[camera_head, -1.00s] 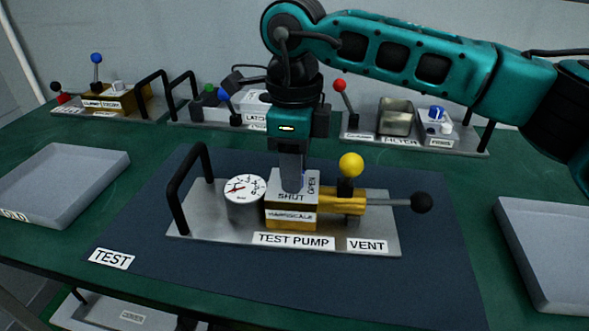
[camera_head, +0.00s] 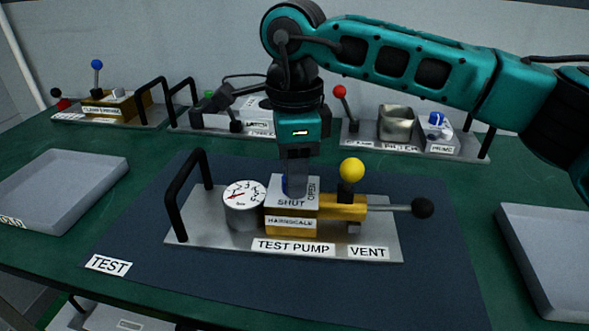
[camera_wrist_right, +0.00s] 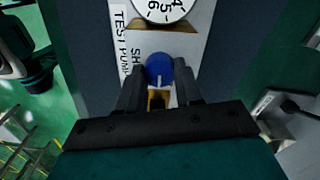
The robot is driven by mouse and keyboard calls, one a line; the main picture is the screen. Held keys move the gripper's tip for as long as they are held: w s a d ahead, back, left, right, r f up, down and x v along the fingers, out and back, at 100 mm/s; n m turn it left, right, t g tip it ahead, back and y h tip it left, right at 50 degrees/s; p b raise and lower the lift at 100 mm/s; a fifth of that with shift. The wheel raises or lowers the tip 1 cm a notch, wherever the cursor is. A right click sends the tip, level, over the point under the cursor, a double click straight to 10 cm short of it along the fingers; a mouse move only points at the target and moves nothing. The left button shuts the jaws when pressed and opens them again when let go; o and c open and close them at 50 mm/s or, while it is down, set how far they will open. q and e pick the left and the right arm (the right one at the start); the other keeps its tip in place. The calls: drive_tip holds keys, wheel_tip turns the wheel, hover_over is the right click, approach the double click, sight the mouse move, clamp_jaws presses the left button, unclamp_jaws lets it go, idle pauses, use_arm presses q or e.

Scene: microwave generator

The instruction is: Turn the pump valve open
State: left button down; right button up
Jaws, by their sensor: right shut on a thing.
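The test pump (camera_head: 230,237) is a grey plate with a brass and steel block on the dark mat. The block's top (camera_head: 283,205) is marked SHUT and OPEN. The valve is a small round blue knob (camera_wrist_right: 159,66) with a white pointer line, seen in the right wrist view. In the head view only a sliver of blue shows between the fingers. My right gripper (camera_head: 296,192) comes straight down over the block and is shut on the blue knob, one finger on each side. My left gripper is not in view.
A round gauge (camera_head: 244,194) and black handle (camera_head: 190,196) stand left of the block. A yellow ball knob (camera_head: 352,170) and black-tipped lever (camera_head: 423,208) are on its right. Grey trays (camera_head: 62,181) (camera_head: 553,226) lie at both sides. Other fixtures line the back.

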drive_tip(key=o, duration=1)
drive_tip(key=shift+o, duration=0.2)
drive_tip(key=shift+r, duration=0.1)
wheel_tip(320, 180, up, 13)
drive_tip(key=p, duration=0.1)
drive_tip(key=shift+f, duration=0.2)
